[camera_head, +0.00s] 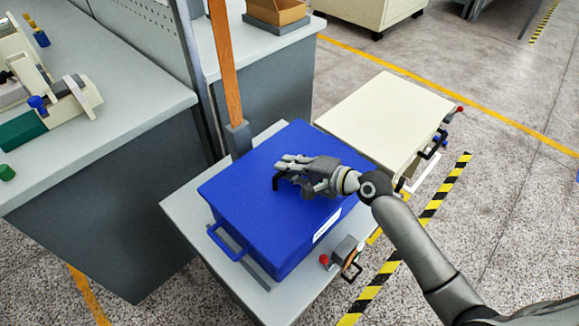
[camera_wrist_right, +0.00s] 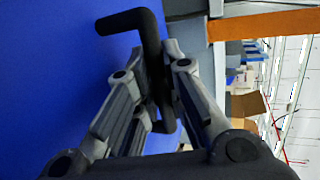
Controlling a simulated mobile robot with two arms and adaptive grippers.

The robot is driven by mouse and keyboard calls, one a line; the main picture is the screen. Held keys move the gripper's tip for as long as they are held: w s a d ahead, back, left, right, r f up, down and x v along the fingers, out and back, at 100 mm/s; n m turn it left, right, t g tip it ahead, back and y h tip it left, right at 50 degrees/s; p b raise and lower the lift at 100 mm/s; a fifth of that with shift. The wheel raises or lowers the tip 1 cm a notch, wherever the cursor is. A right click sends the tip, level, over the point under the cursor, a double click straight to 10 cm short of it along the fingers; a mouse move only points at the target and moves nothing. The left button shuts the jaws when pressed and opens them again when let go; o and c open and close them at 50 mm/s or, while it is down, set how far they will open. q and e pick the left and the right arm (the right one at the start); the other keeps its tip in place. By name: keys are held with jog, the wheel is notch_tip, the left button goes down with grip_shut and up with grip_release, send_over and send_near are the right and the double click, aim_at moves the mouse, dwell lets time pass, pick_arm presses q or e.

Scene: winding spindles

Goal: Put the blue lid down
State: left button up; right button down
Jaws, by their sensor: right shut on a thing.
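The blue lid (camera_head: 248,167) lies flat over the blue box (camera_head: 290,252) on a grey stand. Its edges line up with the box, and I see no clear gap, though I cannot tell if it is fully seated. My right gripper (camera_head: 283,172) is above the lid's middle, shut on its black handle. In the right wrist view the fingers (camera_wrist_right: 155,85) close around the black handle (camera_wrist_right: 148,38), with the blue lid (camera_wrist_right: 45,70) beside it. The fingers hide part of the handle. My left gripper is not in view.
A cream-topped box (camera_head: 385,112) stands close behind to the right. An orange post (camera_head: 226,70) rises at the stand's far edge. A small red-knobbed clamp (camera_head: 344,252) is at the stand's right side. A workbench (camera_head: 130,100) with parts is at the left.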

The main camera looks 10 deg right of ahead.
jog(key=c, duration=2)
grip_release()
jog(key=shift+f, duration=0.15)
jog(key=o, duration=0.5)
jog(key=shift+r, duration=0.2)
jog(key=v, duration=1.2)
jog(key=shift+s, duration=0.1)
